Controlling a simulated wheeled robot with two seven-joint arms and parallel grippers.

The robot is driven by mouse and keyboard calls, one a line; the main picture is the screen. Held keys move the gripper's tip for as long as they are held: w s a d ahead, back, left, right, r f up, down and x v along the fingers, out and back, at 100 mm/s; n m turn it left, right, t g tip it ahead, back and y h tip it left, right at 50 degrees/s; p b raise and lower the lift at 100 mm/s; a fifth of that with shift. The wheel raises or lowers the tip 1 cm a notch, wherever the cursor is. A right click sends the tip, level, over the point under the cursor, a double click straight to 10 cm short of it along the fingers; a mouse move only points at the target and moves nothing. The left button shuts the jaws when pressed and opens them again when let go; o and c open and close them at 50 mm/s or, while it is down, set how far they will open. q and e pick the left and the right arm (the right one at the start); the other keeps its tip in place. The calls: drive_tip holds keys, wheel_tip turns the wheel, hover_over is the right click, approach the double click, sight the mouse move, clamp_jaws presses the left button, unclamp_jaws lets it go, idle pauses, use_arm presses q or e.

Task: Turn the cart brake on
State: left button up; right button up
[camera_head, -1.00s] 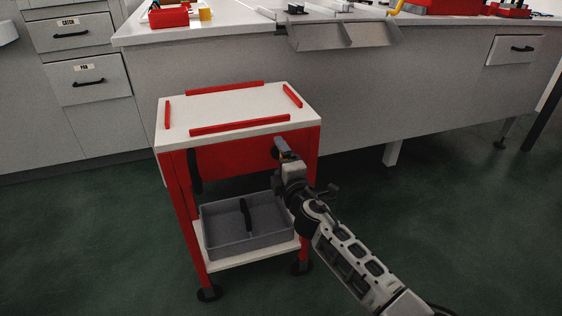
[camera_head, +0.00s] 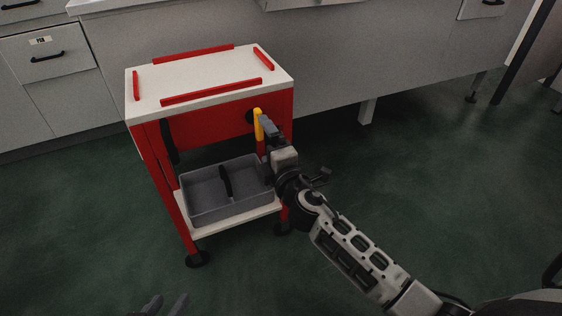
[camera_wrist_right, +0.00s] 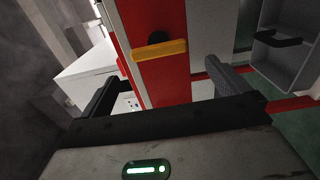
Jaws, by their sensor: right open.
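The cart (camera_head: 205,91) is red with a white top. Its yellow brake lever (camera_head: 258,124) stands upright in front of a black pivot at the right of the red front panel. In the right wrist view the lever (camera_wrist_right: 160,49) lies across the picture, ahead of the fingers and between their lines. My right gripper (camera_head: 268,128) is open and empty, close to the lever's right side; I cannot tell whether it touches. In the right wrist view the gripper (camera_wrist_right: 163,90) has its fingers wide apart.
A grey divided tray (camera_head: 205,212) sits on the cart's lower shelf, just below and left of my right gripper. A grey bench front (camera_head: 380,60) stands behind the cart. Green floor (camera_head: 420,170) is open on the right.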

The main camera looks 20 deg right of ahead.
drive_tip(key=s, duration=0.8)
drive_tip(key=shift+d, duration=0.15)
drive_tip(key=shift+s, duration=0.1)
